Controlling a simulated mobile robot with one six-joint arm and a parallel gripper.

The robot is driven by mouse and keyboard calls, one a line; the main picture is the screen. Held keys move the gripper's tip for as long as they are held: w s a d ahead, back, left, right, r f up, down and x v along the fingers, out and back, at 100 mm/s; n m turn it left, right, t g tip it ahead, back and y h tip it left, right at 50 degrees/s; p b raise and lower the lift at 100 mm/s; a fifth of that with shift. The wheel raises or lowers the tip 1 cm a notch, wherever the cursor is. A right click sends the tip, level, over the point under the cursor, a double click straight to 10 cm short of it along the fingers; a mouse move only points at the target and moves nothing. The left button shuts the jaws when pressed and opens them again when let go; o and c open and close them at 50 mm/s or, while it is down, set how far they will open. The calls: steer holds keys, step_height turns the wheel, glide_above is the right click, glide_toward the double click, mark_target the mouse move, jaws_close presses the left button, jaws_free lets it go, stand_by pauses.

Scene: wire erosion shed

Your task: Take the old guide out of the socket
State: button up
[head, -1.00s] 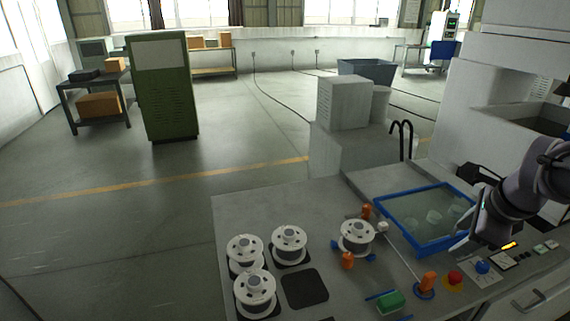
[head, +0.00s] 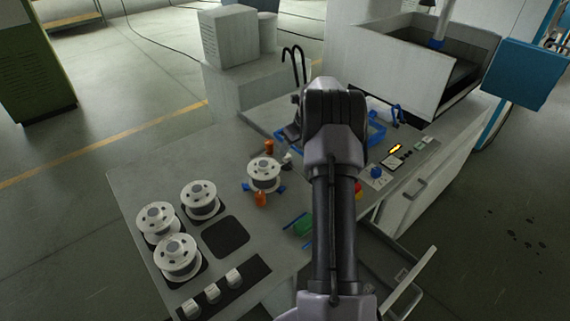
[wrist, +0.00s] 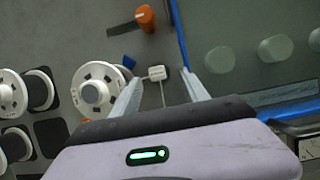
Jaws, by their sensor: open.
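The small white block that looks like the old guide (wrist: 157,72) sits on the grey bench top, with thin lines running from it. It shows partly in the head view (head: 287,158), beside a white spool (head: 264,175). Its socket cannot be told apart from it. My gripper (wrist: 160,79) is open and empty in the wrist view. Its fingertips lie on either side of the white block in the picture; the height between them is unclear. In the head view my arm hides the gripper's fingers.
An orange knob (wrist: 146,19) stands close behind the block. A blue-rimmed tray (head: 377,133) with pale round pieces lies to its right. More white spools (head: 200,200) stand at left. A dark strip (head: 252,280) holds small white pieces at the front. An empty dark pad (head: 225,238) lies between.

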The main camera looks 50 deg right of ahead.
mark_target(287, 156)
steer(key=x, duration=0.2)
steer(key=b+x, duration=0.1)
steer(key=x, duration=0.3)
steer(key=shift+a, duration=0.25)
steer(key=shift+s, duration=0.1)
steer(key=c, duration=0.3)
jaws_close()
